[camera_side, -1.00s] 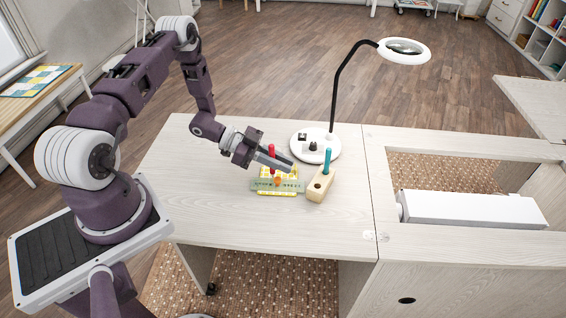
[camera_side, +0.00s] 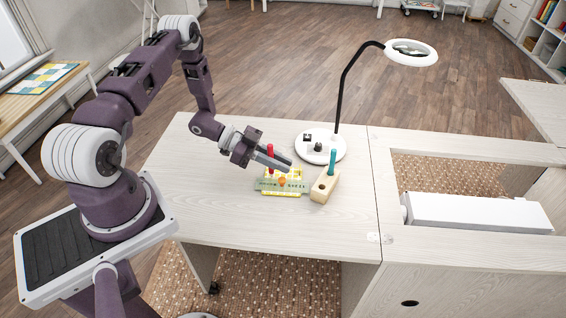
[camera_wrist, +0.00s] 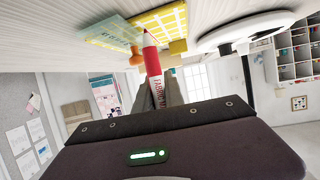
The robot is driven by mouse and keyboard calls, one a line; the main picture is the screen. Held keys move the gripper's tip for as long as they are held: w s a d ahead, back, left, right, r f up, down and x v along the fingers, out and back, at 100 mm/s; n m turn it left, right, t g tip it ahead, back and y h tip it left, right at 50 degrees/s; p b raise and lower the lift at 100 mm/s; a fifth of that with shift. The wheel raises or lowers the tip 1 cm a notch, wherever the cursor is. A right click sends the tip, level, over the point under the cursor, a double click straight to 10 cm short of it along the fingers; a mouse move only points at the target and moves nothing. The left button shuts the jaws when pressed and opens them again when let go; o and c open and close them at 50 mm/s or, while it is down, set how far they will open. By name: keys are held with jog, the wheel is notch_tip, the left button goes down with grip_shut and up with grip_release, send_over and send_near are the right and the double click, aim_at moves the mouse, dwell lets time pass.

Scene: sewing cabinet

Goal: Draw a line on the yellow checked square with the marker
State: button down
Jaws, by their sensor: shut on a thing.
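My gripper (camera_side: 278,160) is shut on a red marker (camera_side: 270,151), held about upright above the far left edge of the yellow checked square (camera_side: 284,193). In the wrist view the marker (camera_wrist: 153,62) shows between the fingers, its red end toward the square (camera_wrist: 172,20). I cannot tell whether the tip touches anything. The ruler (camera_wrist: 105,33) and knob (camera_wrist: 136,58) also show in the wrist view.
A wooden block (camera_side: 324,187) holding a teal marker (camera_side: 332,161) stands just right of the square. The white lamp base (camera_side: 321,150) is behind it, with its arm rising (camera_side: 343,95). The table (camera_side: 220,215) is clear to the left and front.

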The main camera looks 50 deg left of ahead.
dwell(0.4)
jog(key=shift+r, duration=0.25)
jog(key=shift+f, duration=0.3)
dwell(0.9)
jog(key=shift+w+d, duration=2.35)
jog(key=shift+w, duration=0.1)
dwell(3.0)
jog(key=shift+r, duration=0.25)
dwell(0.5)
